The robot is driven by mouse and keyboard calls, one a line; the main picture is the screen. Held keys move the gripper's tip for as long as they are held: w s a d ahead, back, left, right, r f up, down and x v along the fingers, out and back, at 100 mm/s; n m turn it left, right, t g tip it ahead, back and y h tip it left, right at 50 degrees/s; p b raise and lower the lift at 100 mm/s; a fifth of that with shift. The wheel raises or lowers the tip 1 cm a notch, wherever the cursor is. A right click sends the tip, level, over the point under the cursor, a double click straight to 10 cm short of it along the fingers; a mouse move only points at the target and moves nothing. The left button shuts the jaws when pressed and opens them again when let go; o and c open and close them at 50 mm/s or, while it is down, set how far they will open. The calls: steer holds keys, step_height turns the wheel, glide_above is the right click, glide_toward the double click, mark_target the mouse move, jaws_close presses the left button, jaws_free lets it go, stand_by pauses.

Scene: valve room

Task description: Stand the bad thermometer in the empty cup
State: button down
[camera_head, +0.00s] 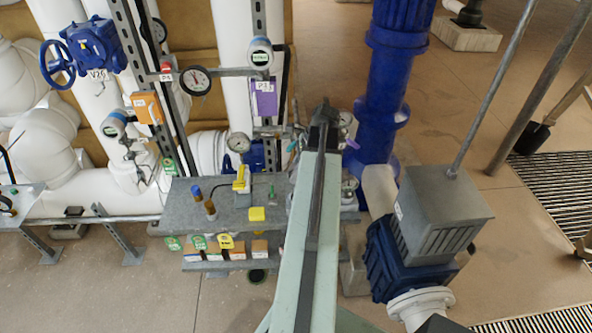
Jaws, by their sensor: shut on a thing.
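My arm reaches up through the middle of the view and hides part of the metal bench (235,222). My gripper cannot be made out; the arm seems to hide it. I cannot single out the bad thermometer or the empty cup. A small blue-topped brown item (197,194) and another brown item (211,211) stand at the bench's left part. A yellow block (257,214) sits near the front edge, with a small green item (271,196) behind it. A round gauge (239,143) stands above a yellow-handled fitting (240,181).
Tagged boxes (228,248) sit on a lower shelf. A dial gauge (196,80) and a purple box (266,100) are on the rack behind. A blue pipe (390,90) and a grey motor box (440,210) stand right of the bench. Floor at front left is clear.

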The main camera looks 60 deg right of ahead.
steer(key=shift+f, duration=0.3)
steer(key=shift+f+b, duration=2.15)
steer(key=shift+b, duration=0.15)
steer(key=shift+f+b, duration=0.45)
steer(key=shift+f, duration=0.15)
steer(key=shift+f+b, duration=0.35)
steer(key=shift+b, duration=0.15)
steer(key=c, duration=1)
jaws_free()
